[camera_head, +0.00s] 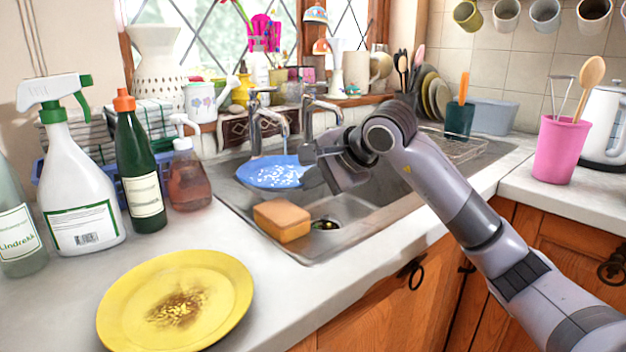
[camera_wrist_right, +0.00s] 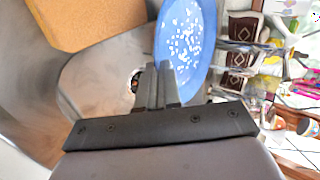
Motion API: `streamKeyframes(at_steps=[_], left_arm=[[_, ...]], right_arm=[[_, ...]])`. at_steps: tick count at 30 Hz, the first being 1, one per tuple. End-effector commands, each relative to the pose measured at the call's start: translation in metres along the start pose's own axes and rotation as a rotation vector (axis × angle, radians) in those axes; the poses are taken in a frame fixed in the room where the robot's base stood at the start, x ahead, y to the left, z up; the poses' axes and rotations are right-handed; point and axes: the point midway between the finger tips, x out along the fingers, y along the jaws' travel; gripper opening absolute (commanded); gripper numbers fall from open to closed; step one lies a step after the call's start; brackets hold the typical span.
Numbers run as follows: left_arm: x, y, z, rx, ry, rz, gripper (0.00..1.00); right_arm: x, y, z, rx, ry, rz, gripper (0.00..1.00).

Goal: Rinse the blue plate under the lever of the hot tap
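The blue plate (camera_head: 274,172) with white specks is held above the sink, below the metal taps. It also shows in the wrist view (camera_wrist_right: 186,45). My right gripper (camera_head: 314,172) is shut on its right edge; in the wrist view the fingers (camera_wrist_right: 161,84) are close together at the rim. One tap (camera_head: 257,118) stands at the left, with its spout above the plate. Another tap (camera_head: 310,118) stands to its right, partly behind my right gripper. My left gripper is not in view.
An orange sponge (camera_head: 282,221) sits in the sink (camera_head: 333,248), left of the drain. A dirty yellow plate (camera_head: 226,282) lies on the counter in front. Bottles, including a dark green one (camera_head: 139,172), stand left of the sink. A pink utensil pot (camera_head: 561,151) stands at right.

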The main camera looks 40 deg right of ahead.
Motion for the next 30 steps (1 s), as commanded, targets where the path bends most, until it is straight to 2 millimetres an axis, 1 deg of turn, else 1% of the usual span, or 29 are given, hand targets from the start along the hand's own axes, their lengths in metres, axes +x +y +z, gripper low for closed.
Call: streamKeyframes(at_steps=[3, 22, 30], left_arm=[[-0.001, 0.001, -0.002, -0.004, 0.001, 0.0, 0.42], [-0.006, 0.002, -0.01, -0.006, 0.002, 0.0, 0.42], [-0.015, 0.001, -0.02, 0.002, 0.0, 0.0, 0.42]], right_arm=[[0.008, -0.006, -0.008, 0.003, 0.0, -0.005, 0.0], [0.052, -0.026, -0.048, 0.003, 0.0, -0.004, 0.0], [0.069, -0.035, -0.065, 0.002, 0.001, -0.003, 0.0]])
